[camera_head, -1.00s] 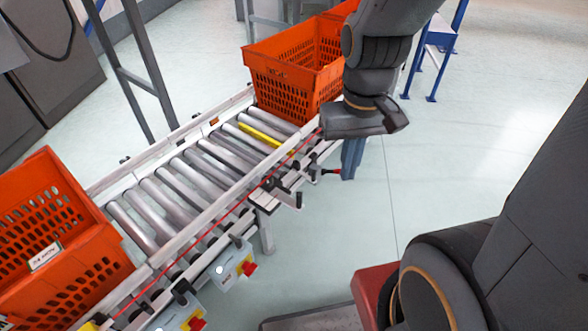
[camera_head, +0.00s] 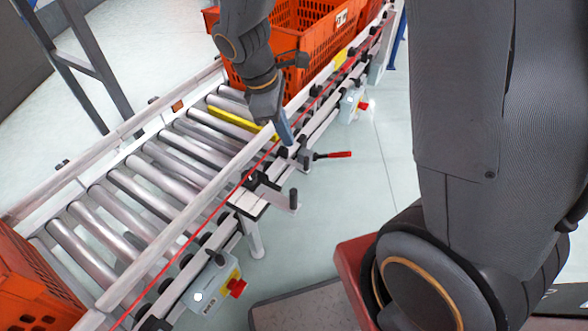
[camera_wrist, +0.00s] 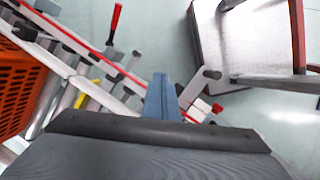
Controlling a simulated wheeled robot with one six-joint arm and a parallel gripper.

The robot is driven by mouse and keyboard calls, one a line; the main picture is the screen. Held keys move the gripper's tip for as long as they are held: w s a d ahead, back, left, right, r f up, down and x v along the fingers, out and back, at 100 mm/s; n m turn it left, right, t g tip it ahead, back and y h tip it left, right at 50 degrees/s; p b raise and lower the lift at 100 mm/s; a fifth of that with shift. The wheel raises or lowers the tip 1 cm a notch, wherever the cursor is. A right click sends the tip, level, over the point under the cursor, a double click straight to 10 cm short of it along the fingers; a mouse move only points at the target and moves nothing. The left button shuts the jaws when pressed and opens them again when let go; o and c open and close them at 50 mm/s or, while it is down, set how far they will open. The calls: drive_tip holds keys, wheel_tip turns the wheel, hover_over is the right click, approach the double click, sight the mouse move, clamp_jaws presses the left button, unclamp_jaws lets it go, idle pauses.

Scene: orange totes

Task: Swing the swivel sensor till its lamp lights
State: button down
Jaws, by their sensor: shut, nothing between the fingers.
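A black sensor (camera_head: 256,180) sits on the near side rail of the roller conveyor. A grey arm with an upright peg (camera_head: 293,200) reaches out beside it; this appears to be the swivel sensor. No lit lamp can be made out on it. My gripper (camera_head: 287,138) is shut and empty, fingers pointing down by the near rail, farther along than the peg and apart from it. In the wrist view my blue-grey fingers (camera_wrist: 160,95) show close together, with the peg arm (camera_wrist: 205,78) to their right.
A red-handled lever (camera_head: 332,155) sticks out from the rail just right of my fingers. An orange tote (camera_head: 296,40) stands on the far rollers, another (camera_head: 35,285) at the near end. A control box (camera_head: 211,284) with a red button hangs below the rail.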

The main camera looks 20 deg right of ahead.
drive_tip(key=w+a+f+n+h+b, duration=0.1)
drive_tip(key=w+a+f+n+b, duration=0.3)
drive_tip(key=f, duration=0.4)
drive_tip(key=n+b, duration=0.1)
drive_tip(key=b, duration=0.2)
approach(291, 162)
drive_tip(key=s+d+f, duration=0.3)
drive_tip(key=s+d, duration=0.1)
drive_tip(key=shift+s+f+t, duration=0.3)
drive_tip(key=shift+s+t, duration=0.05)
drive_tip(key=shift+t, duration=0.05)
drive_tip(key=shift+w+d+p, duration=0.15)
drive_tip(key=shift+d+p, duration=0.35)
drive_tip(key=shift+d, duration=0.15)
